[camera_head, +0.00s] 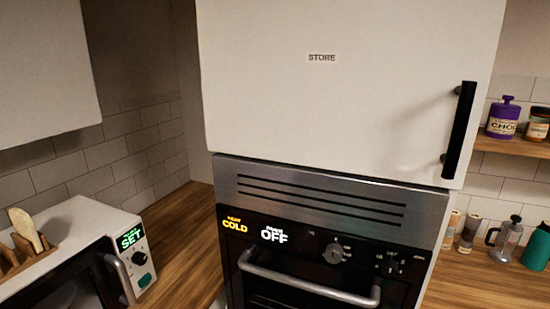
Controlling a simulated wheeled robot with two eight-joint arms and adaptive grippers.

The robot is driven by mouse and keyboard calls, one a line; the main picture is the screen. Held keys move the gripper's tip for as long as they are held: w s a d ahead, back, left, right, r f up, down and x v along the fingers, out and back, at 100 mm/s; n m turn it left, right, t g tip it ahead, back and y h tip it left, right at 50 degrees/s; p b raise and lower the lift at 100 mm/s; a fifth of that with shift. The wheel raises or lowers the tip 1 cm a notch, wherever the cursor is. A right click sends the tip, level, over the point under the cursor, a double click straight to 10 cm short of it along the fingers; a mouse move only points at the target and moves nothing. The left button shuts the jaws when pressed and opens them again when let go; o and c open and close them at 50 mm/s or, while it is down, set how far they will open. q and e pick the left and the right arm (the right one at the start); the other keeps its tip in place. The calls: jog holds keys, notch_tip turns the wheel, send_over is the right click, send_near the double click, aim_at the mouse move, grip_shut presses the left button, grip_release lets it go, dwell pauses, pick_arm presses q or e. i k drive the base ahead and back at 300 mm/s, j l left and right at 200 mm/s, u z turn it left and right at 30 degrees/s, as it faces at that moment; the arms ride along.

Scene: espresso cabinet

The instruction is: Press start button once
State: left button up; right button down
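No button in the camera_head view has a readable start label. A white countertop appliance (75,232) stands at the left, with a dark front and a curved handle. Its control panel has a green display (131,238) reading SET, a dark knob (139,258) below it, and a green button (145,281) at the bottom. A built-in oven (300,262) is in the centre, with displays reading COLD (235,226) and OFF (274,235) and a round knob (333,253). Neither of my grippers is in view.
A white cabinet door (340,80) labelled STORE, with a black handle (460,130), is shut above the oven. A wooden rack with a spoon (28,230) is on the appliance. A French press (505,238) and green bottle (538,247) stand right. Bare wooden counter (184,230) lies between appliance and oven.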

aim_at(142, 283)
jog(key=u, duration=1.6)
